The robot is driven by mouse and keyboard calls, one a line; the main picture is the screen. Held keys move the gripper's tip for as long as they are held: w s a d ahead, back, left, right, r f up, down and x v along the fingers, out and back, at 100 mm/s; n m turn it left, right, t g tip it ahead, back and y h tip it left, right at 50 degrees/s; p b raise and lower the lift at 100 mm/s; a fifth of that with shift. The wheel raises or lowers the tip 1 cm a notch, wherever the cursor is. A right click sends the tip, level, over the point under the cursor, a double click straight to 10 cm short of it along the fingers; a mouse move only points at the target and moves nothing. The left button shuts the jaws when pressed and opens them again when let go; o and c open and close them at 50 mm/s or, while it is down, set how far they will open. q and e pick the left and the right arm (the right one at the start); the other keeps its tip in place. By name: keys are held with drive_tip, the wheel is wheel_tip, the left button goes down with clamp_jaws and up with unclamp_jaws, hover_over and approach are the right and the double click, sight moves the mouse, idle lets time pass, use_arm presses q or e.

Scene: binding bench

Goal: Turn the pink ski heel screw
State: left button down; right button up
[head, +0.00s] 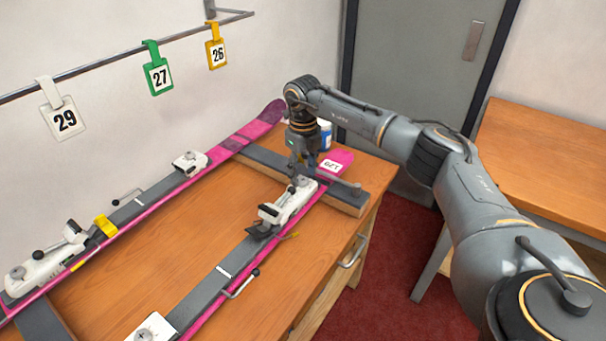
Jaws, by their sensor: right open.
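Two pink-edged skis lie on the wooden bench, the nearer ski (218,283) and the farther ski (225,150). A white heel binding (290,203) with a dark lever sits toward the far end of the nearer ski. My right gripper (302,180) points down at the far end of this binding. It is open, with its fingers close to the binding; I cannot tell whether they touch it. The heel screw is not distinguishable, as the gripper covers that end. Other white binding parts (188,163) sit on the farther ski. My left gripper is not in view.
A yellow piece (105,226) sits on the farther ski. Numbered tags hang on a wall rail (100,64). Bench wood (170,235) between the skis is clear.

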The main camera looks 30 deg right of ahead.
sight(303, 179)
wheel_tip(303, 179, up, 11)
idle(0.3)
drive_tip(key=shift+f, duration=0.1)
idle(0.4)
